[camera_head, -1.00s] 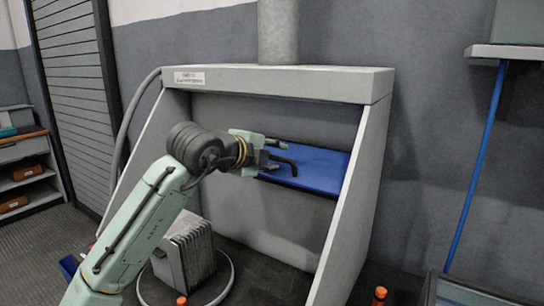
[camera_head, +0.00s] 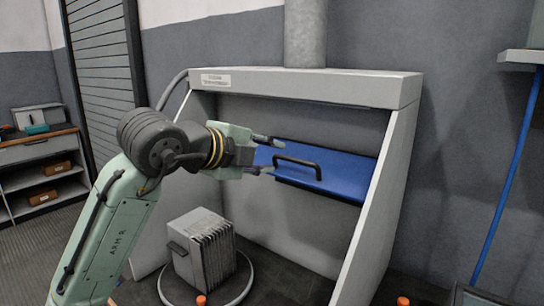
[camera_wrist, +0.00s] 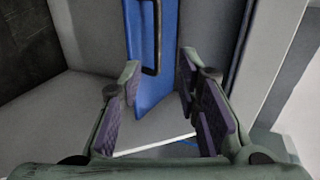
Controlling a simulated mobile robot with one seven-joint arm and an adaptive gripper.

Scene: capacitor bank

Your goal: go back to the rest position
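My gripper (camera_head: 268,155) is open and empty in front of the grey hood, with its fingers pointing right. In the wrist view my gripper (camera_wrist: 160,95) shows its two purple-padded fingers apart with nothing between them. A blue panel (camera_head: 345,178) with a black bar handle (camera_head: 300,165) sits across the hood's opening. The fingertips are left of the handle and apart from it. In the wrist view the blue panel (camera_wrist: 168,45) and the handle (camera_wrist: 151,40) are beyond the fingers. The panel's left end is hidden behind my gripper.
The grey hood (camera_head: 330,86) has a slanted right side wall (camera_head: 375,225). A grey finned box (camera_head: 203,250) stands on a round base below my arm. Orange-capped items (camera_head: 402,302) are at the bottom edge. A shelf unit (camera_head: 40,165) stands at left. A blue pole (camera_head: 505,180) is at right.

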